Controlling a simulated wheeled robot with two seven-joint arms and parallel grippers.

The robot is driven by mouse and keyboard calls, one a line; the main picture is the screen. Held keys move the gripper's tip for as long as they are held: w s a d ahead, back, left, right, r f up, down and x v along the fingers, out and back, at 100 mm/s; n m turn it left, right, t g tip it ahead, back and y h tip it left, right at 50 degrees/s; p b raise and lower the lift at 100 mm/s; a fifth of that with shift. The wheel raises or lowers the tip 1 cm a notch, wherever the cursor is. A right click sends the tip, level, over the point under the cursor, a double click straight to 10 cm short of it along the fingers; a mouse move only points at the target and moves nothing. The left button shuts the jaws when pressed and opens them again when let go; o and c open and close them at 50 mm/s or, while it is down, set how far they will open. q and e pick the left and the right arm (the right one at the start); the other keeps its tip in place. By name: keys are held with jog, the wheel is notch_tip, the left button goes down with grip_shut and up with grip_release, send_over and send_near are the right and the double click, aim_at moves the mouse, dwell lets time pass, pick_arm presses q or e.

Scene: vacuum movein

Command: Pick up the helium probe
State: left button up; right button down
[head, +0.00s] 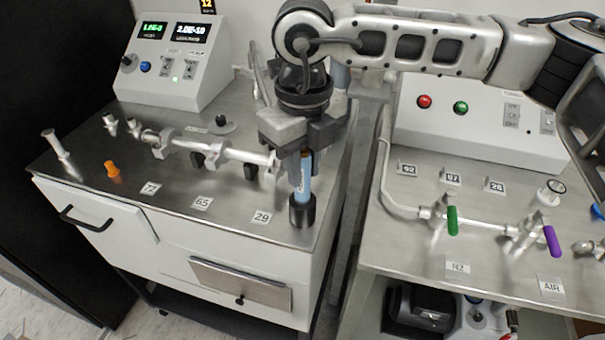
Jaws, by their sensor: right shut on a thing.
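The helium probe (303,184) is a light blue cylinder, upright, with its lower end in a dark round holder (302,212) near the front right corner of the left bench. My right gripper (303,148) points down from above and is shut on the top of the probe. The gripper's fingers hide the probe's upper end. Whether the probe's lower end touches the bottom of the holder cannot be seen. My left gripper is not in view.
A metal pipe with valves (215,148) runs along the left bench behind label cards. A control box (170,60) stands at the back left. An orange piece (112,169) sits at left. The right bench (400,258) carries green (452,220) and purple (552,241) handles.

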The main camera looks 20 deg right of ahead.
aim_at(303, 151)
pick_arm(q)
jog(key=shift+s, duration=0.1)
pick_arm(e)
jog(key=shift+r, duration=0.1)
jog(key=shift+r+p, duration=0.4)
jog(key=shift+r, duration=0.2)
notch_tip(303, 151, up, 2)
jog(key=shift+a+r+p, duration=0.1)
jog(key=shift+r+p, duration=0.15)
jog(key=shift+p, duration=0.45)
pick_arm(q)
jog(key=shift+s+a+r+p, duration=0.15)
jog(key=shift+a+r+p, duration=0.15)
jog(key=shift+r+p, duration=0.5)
pick_arm(e)
jog(key=s+a+r, duration=0.9)
jog(key=s, duration=0.1)
jog(key=shift+a, duration=0.4)
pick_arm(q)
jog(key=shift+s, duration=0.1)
pick_arm(e)
jog(key=shift+w, duration=0.1)
